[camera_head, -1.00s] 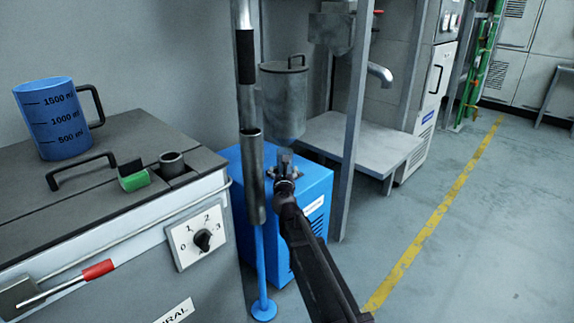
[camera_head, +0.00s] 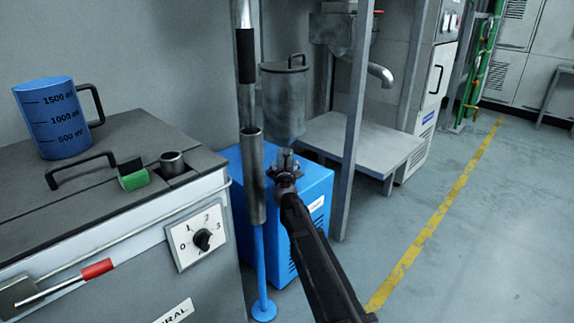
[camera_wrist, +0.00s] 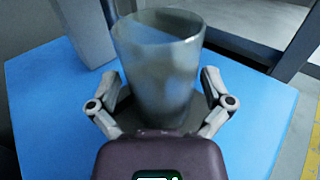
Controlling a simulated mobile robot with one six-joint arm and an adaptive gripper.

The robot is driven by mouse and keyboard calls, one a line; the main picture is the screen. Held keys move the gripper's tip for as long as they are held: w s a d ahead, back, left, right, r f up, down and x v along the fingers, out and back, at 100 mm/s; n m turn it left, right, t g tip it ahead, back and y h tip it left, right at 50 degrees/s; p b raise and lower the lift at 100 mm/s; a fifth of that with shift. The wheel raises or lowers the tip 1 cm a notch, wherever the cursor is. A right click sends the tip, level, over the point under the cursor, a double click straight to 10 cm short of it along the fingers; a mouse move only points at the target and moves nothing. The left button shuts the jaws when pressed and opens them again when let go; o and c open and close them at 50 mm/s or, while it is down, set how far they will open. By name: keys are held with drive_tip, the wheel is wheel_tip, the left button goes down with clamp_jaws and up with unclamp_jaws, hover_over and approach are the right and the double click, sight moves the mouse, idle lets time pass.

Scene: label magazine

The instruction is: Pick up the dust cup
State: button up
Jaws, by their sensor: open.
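The dust cup (camera_wrist: 158,70) is a clear, greyish, open-topped cup that widens toward its rim. In the wrist view it stands upright over the blue cabinet top (camera_wrist: 45,110). My gripper (camera_wrist: 158,95) is open, with one finger on each side of the cup's lower part. No clear contact with the cup shows. In the head view my gripper (camera_head: 283,168) is over the blue cabinet (camera_head: 312,190), just below a grey canister (camera_head: 284,100) with a lid and handle. There the cup is mostly hidden by my gripper and hard to make out.
A vertical metal pole (camera_head: 250,170) stands close left of my gripper. A grey frame post (camera_head: 354,130) and a low shelf (camera_head: 360,140) are on the right. A grey bench (camera_head: 90,230) with a blue measuring jug (camera_head: 50,115) is at left. The floor at right is clear.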

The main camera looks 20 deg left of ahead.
drive_tip(key=c, duration=1)
drive_tip(key=shift+r, duration=0.2)
drive_tip(key=shift+r+p, duration=0.75)
drive_tip(key=shift+p, duration=0.2)
drive_tip(key=v, duration=1.8)
drive_tip(key=shift+f, duration=0.25)
